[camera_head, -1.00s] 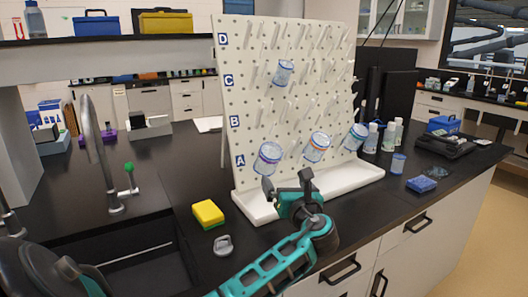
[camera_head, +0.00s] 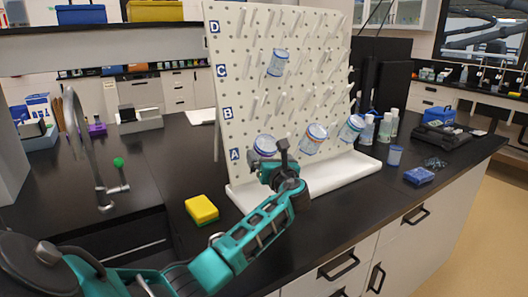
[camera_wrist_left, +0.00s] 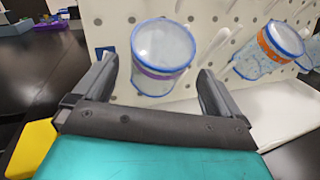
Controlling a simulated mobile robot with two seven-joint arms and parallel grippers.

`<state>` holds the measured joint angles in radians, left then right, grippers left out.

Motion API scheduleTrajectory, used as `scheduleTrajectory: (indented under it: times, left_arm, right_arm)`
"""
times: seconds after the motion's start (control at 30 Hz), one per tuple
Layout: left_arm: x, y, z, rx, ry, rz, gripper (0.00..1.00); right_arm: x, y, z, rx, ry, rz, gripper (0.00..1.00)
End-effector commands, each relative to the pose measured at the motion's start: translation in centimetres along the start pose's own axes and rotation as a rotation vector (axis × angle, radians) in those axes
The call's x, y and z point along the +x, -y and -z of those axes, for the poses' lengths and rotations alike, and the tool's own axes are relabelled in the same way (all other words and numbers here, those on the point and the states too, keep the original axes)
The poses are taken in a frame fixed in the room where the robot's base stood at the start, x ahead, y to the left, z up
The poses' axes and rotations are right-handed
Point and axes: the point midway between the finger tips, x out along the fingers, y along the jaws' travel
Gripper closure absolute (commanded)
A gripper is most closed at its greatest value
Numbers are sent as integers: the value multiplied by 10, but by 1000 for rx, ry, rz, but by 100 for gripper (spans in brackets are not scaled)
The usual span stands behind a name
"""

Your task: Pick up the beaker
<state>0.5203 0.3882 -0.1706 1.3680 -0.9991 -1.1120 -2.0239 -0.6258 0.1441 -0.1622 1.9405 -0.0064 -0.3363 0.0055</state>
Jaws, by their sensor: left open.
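Several clear beakers with blue rims hang on the white pegboard (camera_head: 240,110). The lowest left one, the purple-banded beaker (camera_head: 265,144) by label A, is partly hidden by my left gripper (camera_head: 268,155) in the head view. In the left wrist view, this beaker (camera_wrist_left: 163,55) lies between and just beyond the open fingers of the left gripper (camera_wrist_left: 157,72), which hold nothing. To its right hang an orange-banded beaker (camera_head: 314,138), also in the wrist view (camera_wrist_left: 267,50), and another beaker (camera_head: 351,128). One more beaker (camera_head: 277,63) hangs higher, near row C. My right gripper is not seen.
A white drip tray (camera_head: 345,172) runs under the pegboard. A yellow sponge (camera_head: 202,209) lies left of my arm, near the sink tap (camera_head: 80,145). Bottles (camera_head: 366,130), a cup (camera_head: 395,156) and a blue item (camera_head: 419,176) stand on the right of the black bench.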

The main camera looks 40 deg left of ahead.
Motion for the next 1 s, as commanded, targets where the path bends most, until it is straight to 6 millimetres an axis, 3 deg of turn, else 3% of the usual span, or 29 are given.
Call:
scheduleTrajectory:
  times: [0.23, 0.57, 1.0]
  left_arm:
    - [35, -2, 1, 0, -1, -3, 2]
    - [42, -1, 0, 0, -1, -1, 2]
    - [42, -1, 1, 0, -1, -1, 42]
  right_arm:
    - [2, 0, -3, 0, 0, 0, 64]
    - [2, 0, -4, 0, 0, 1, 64]
    - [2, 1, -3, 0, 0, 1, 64]
